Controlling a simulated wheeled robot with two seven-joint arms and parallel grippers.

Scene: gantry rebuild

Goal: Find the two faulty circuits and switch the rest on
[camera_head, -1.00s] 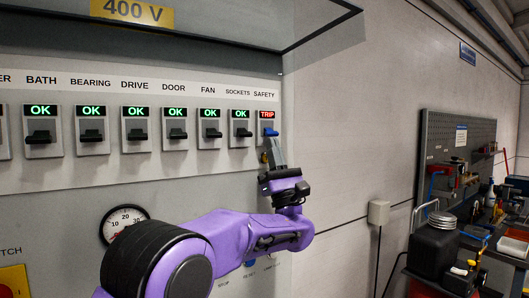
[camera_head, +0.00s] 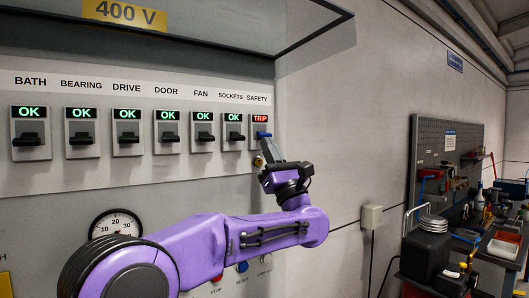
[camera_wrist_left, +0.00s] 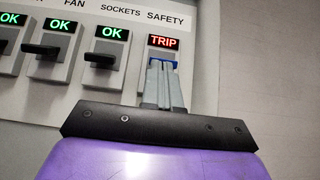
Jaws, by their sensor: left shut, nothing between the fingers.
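The breaker panel (camera_head: 60,175) carries a row of switches under name labels. BATH (camera_head: 30,140), BEARING (camera_head: 82,138), DRIVE (camera_head: 127,137), DOOR (camera_head: 167,136), FAN (camera_head: 203,133) and SOCKETS (camera_head: 235,134) have black levers and green OK displays. SAFETY, at the right end, shows a red TRIP display (camera_head: 260,118) and has a blue lever (camera_head: 262,134). My left gripper (camera_head: 265,147) is shut and empty, its fingertips just below or against the blue lever; contact is unclear. In the left wrist view, the fingers (camera_wrist_left: 161,75) partly hide that lever. My right gripper is out of view.
A round gauge (camera_head: 115,223) and a blue button (camera_head: 242,267) are lower on the panel. At right are a wall box (camera_head: 371,217), a pegboard (camera_head: 430,140) and a cluttered bench. The wall between is mostly bare.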

